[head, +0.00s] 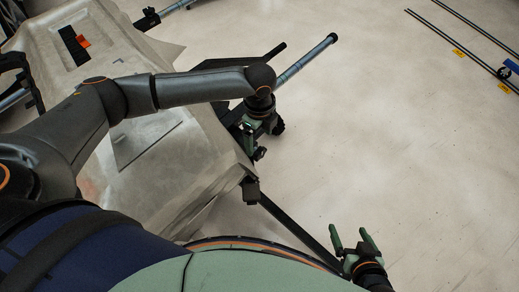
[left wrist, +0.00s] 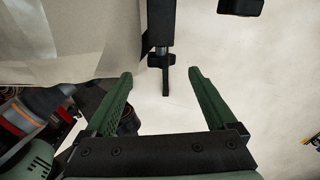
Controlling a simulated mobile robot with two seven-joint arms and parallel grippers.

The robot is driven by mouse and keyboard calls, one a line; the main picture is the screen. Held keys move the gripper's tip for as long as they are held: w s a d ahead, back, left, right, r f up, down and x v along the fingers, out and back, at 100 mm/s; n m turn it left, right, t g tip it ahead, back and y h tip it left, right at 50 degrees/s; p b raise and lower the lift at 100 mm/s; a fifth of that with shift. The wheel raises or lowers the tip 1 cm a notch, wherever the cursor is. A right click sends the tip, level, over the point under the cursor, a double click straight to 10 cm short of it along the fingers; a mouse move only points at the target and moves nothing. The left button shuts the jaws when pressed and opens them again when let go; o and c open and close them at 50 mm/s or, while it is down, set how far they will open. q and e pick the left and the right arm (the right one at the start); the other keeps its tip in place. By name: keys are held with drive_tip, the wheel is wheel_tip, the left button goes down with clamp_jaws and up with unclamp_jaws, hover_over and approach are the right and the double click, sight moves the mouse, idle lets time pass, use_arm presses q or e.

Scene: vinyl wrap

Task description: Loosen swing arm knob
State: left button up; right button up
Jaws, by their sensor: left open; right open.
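In the left wrist view a black knob-like fitting (left wrist: 161,58) sits on a dark upright post, with a thin bar running down from it. It lies just ahead of and between the fingertips of my left gripper (left wrist: 160,75), which is open and apparently empty. In the head view my left gripper (head: 255,141) hangs at the right edge of the covered stand, beside its black frame parts. It largely hides the fitting there. My right gripper (head: 350,232) is open and empty over bare floor at the lower right.
A vehicle panel under pale wrap (head: 160,150) fills the left side. A blue-grey tube (head: 305,60) with a black end sticks out to the upper right. A black bar (head: 295,228) slants down near my right gripper. Dark rails (head: 460,50) lie at the far right; the floor between is clear.

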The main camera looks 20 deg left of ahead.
sight(257, 152)
use_arm(q)
wheel_tip(257, 152, down, 6)
drive_tip(key=shift+r+b, duration=0.1)
drive_tip(key=shift+b, duration=0.4)
drive_tip(key=shift+f, duration=0.45)
drive_tip(key=c, duration=1.3)
drive_tip(key=shift+r+p, duration=0.1)
drive_tip(key=shift+p, duration=0.2)
drive_tip(key=shift+c, duration=0.2)
drive_tip(key=t+p, duration=0.2)
drive_tip(key=p, duration=0.1)
drive_tip(key=shift+s+a+r+h, duration=0.1)
drive_tip(key=shift+s+a+h, duration=0.1)
drive_tip(key=shift+s+h, duration=0.2)
drive_tip(key=shift+f+t+h+p, duration=0.3)
drive_tip(key=shift+t+p, duration=0.3)
drive_tip(key=shift+t, duration=0.3)
use_arm(e)
drive_tip(key=shift+s+d+r+h, duration=0.15)
drive_tip(key=shift+s+d+r, duration=0.15)
drive_tip(key=shift+d+r, duration=0.2)
drive_tip(key=shift+s+d+r+h, duration=0.15)
drive_tip(key=shift+s+d+r, duration=0.15)
drive_tip(key=shift+d, duration=0.2)
